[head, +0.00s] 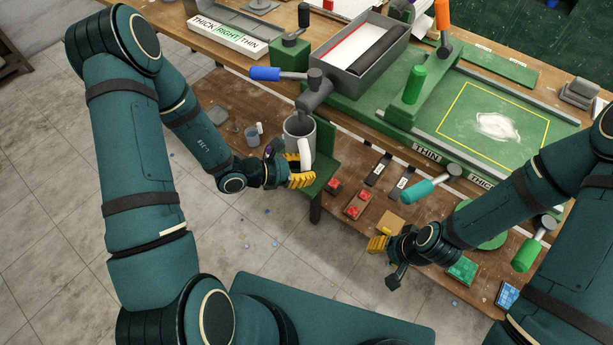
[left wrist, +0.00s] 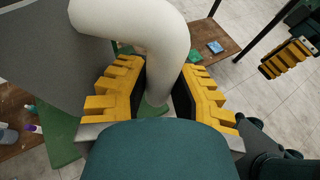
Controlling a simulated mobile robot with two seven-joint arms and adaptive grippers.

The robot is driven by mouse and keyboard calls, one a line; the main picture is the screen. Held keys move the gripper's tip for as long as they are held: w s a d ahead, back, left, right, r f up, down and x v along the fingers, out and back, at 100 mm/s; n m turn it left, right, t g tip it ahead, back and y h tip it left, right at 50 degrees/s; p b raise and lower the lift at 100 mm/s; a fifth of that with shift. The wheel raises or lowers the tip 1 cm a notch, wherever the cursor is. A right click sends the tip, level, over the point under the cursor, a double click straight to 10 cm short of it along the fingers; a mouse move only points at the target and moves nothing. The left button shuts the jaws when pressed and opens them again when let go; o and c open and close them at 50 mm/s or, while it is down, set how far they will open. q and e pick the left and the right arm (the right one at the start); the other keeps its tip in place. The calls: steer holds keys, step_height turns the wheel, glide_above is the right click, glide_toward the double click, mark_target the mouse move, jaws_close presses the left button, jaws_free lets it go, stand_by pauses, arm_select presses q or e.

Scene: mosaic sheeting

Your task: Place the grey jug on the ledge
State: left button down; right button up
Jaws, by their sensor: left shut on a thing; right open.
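The grey jug (head: 298,127) is upright below the dark spout at the bench's front, with its white handle (head: 306,154) towards me. My left gripper (head: 288,174) is shut on this handle; in the left wrist view the handle (left wrist: 150,40) passes between the yellow fingers (left wrist: 158,92), with the grey jug body (left wrist: 40,55) at the left. The green ledge (head: 323,168) shows beside and below the jug. I cannot tell whether the jug's base touches it, as the gripper and jug cover that spot. My right gripper (head: 378,246) is open and empty, low at the right.
A grey box (head: 352,60) and a green press bed (head: 500,120) stand on the bench above. A lower wooden shelf holds red tiles (head: 358,205), a small grey cup (head: 252,136) and green tiles (head: 463,269). The tiled floor (head: 270,255) in front is mostly clear.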

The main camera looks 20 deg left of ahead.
arm_select(q)
steer(key=shift+w+d+f+b, duration=0.15)
steer(key=shift+f+b, duration=0.4)
steer(key=shift+f, duration=1.3)
steer(key=shift+r, duration=0.1)
steer(key=c, duration=0.9)
jaws_free()
